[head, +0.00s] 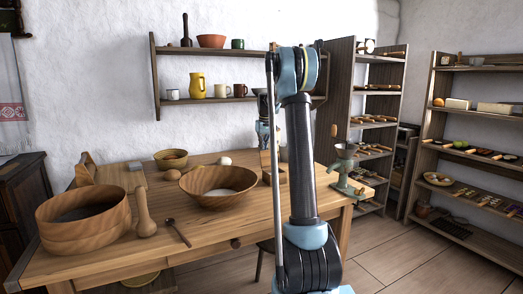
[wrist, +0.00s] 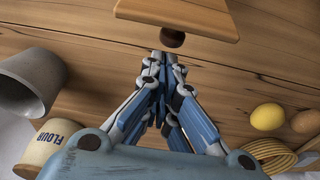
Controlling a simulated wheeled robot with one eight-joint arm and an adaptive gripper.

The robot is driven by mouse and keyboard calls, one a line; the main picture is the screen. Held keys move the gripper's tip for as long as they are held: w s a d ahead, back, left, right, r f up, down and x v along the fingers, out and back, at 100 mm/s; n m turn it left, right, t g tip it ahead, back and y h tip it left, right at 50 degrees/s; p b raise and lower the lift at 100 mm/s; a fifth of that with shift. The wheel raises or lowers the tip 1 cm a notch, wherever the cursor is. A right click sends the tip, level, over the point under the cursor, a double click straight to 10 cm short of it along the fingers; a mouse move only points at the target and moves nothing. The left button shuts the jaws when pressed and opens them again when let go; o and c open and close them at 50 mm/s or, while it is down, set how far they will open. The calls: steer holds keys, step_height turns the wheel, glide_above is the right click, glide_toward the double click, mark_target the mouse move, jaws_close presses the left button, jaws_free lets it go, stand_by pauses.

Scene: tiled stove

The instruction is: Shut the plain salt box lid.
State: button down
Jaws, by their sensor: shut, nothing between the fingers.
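A plain wooden panel (wrist: 190,12) with a dark round knob (wrist: 172,38) at its edge shows at the top of the wrist view; it looks like the salt box lid. My gripper (wrist: 164,62) is shut and empty, its fingertips just below the knob in the picture. I cannot tell whether they touch it. In the head view a wooden upright piece (head: 265,158), apparently the salt box, stands near the table's right end, mostly hidden behind my arm. The lid's angle cannot be told.
In the head view a large bowl (head: 215,187) and a wooden tub (head: 82,222) stand on the table (head: 215,238).

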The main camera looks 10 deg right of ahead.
steer(key=shift+s+d, duration=0.1)
steer(key=shift+s, duration=0.2)
steer(key=shift+s+r, duration=0.1)
steer(key=shift+s+d+r+t, duration=0.1)
steer(key=shift+s+r+t, duration=0.05)
steer(key=shift+t, duration=0.15)
